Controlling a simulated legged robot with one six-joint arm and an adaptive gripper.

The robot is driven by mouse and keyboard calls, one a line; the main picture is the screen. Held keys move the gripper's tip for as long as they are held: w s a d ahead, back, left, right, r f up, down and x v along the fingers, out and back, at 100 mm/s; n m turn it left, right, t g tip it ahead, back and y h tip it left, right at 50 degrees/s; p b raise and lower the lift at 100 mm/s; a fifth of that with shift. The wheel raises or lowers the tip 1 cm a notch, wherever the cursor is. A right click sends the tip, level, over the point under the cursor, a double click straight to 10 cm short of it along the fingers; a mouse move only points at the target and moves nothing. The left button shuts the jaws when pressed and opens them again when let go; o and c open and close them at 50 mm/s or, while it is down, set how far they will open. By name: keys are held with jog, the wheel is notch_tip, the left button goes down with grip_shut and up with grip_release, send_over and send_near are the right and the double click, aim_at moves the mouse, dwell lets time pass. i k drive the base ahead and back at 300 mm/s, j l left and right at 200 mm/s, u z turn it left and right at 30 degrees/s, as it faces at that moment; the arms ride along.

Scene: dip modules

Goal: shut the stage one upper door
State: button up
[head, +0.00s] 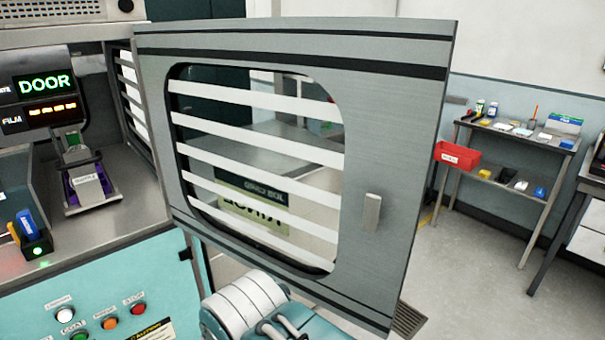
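The upper door (400,150) is a grey metal panel with a large rounded window crossed by white slats. It stands wide open, swung out from the machine, with its left edge by the machine's opening and its free edge at the right. A small grey handle (372,212) is on the right part of its face. The machine's opening (125,170) shows at left, with a lit green DOOR sign (45,83) inside. A white and teal part of my arm shows at the bottom, below the door. My gripper is not in view.
A teal front panel with several coloured buttons (110,322) is at lower left. A purple and grey fixture (86,180) stands inside the machine. A side table (510,135) with small items and a red bin (457,155) is at right. Clear floor lies right of the door.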

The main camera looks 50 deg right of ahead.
aim_at(387, 78)
jog(key=k+l+u, duration=0.25)
jog(key=k+l, duration=0.4)
jog(key=l, duration=0.15)
jog(key=l+u, duration=0.3)
jog(key=l, duration=0.2)
jog(key=l+u, duration=0.4)
jog(key=l, duration=0.2)
jog(key=l+u, duration=0.4)
jog(key=l, duration=0.15)
jog(key=k+z, duration=0.25)
jog(key=k, duration=0.25)
